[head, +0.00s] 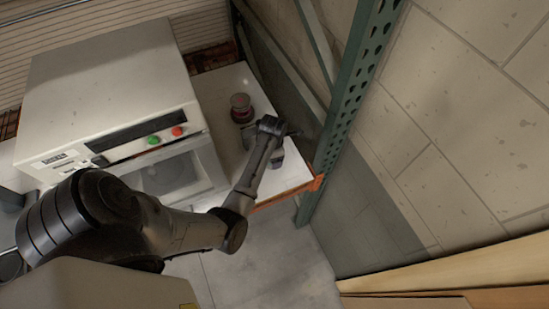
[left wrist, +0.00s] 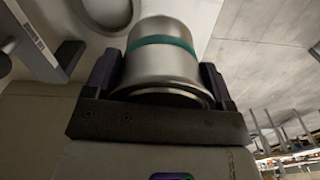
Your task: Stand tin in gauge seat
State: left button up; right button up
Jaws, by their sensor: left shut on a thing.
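My left gripper (left wrist: 157,82) is shut on a silver tin (left wrist: 165,70) with a teal band. The tin sits between the two dark fingers in the left wrist view. In the head view my left arm reaches over the white shelf, and its wrist hides most of the gripper and tin there. My right gripper is in neither view.
A white machine (head: 110,85) with green and red buttons stands left of the shelf. A green perforated rack post (head: 352,95) rises close on the right. The white shelf (head: 213,88) has an orange front beam. Some shelf surface around the round object is bare.

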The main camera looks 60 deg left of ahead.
pick_arm(q)
jog(key=a+f, duration=0.1)
jog(key=a, duration=0.1)
jog(key=w+a+f, duration=0.1)
jog(key=a+f, duration=0.1)
jog(key=a, duration=0.1)
jog(key=w+a+f, duration=0.1)
jog(key=a+f, duration=0.1)
jog(key=shift+a, duration=0.4)
jog(key=shift+f, duration=1.9)
jog(key=shift+f, duration=0.15)
jog(key=o, duration=0.9)
jog(key=shift+c, duration=0.2)
